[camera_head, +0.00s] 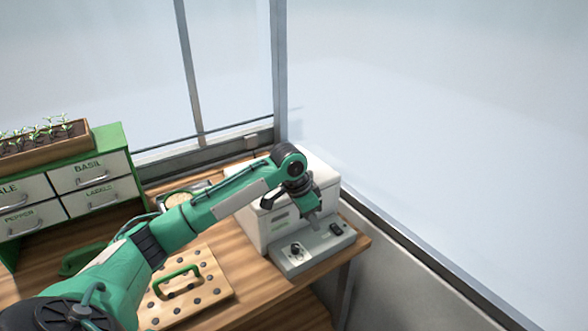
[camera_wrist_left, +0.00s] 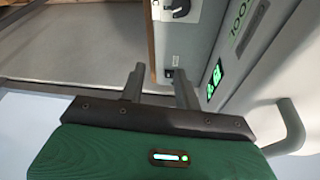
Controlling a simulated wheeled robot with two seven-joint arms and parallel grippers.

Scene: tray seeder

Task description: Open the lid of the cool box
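The cool box (camera_head: 262,233) is a white box at the right end of the bench, partly hidden behind my left arm. Its lid (camera_head: 326,172) looks shut. In the left wrist view, its pale front (camera_wrist_left: 262,48) has lettering and green lit marks, and a grey bar handle (camera_wrist_left: 291,125) sticks out at the right. My left gripper (camera_head: 313,224) is in front of the box, above the control unit. In the left wrist view, the left gripper's (camera_wrist_left: 160,85) dark fingers are apart with nothing between them; the handle is to their right. My right gripper is not in view.
A grey control unit (camera_head: 298,262) with a knob and switch stands before the box. A wooden board (camera_head: 215,268) with holes and a green handle lies left of it. A green drawer cabinet (camera_head: 120,143) carries a seedling tray (camera_head: 45,148). Walls and a window frame close the back.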

